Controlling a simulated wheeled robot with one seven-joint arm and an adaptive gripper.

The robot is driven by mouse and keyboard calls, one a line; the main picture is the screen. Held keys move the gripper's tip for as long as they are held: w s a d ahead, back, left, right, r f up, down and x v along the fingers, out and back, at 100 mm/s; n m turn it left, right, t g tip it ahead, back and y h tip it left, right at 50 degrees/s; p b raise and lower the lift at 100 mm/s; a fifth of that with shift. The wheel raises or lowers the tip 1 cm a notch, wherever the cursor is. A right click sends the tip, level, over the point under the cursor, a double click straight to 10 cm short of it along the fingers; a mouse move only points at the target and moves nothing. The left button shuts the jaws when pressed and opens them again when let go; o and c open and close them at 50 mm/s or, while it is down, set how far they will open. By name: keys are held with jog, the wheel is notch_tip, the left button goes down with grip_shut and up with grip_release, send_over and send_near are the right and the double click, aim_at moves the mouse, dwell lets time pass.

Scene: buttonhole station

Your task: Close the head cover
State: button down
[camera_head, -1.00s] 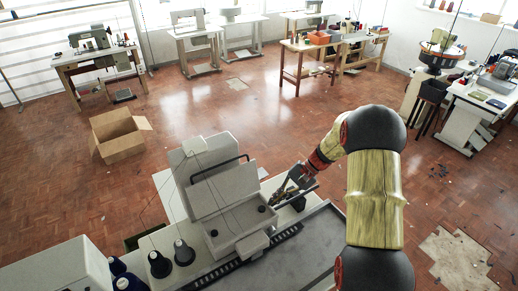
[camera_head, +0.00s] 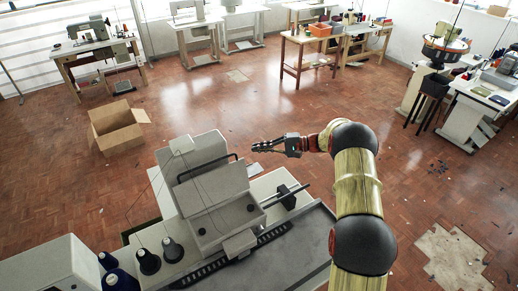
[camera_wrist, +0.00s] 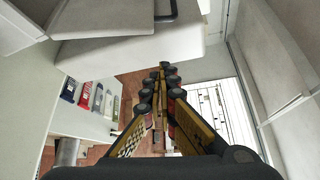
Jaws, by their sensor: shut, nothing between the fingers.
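The pale grey machine head (camera_head: 232,222) stands on a white table in the lower middle of the head view. Its light cover panel (camera_head: 212,188) tilts over the upper part of the head, and I cannot tell how far it is open. A dark bar handle (camera_head: 205,166) runs behind the panel. My gripper (camera_head: 256,147) is shut and empty, beyond the head at its upper right, apart from the panel. In the wrist view my shut gripper (camera_wrist: 162,70) points ahead, below a white block with a dark handle (camera_wrist: 166,10).
Dark thread cones (camera_head: 160,256) stand left of the head. A dark rod on a bracket (camera_head: 288,196) projects at the right. A grey tray (camera_head: 290,258) lies in front.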

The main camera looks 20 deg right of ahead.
jog(key=s+a+p, duration=0.1)
jog(key=a+p, duration=0.1)
jog(key=a, duration=0.5)
jog(key=shift+s, duration=0.15)
dwell(0.4)
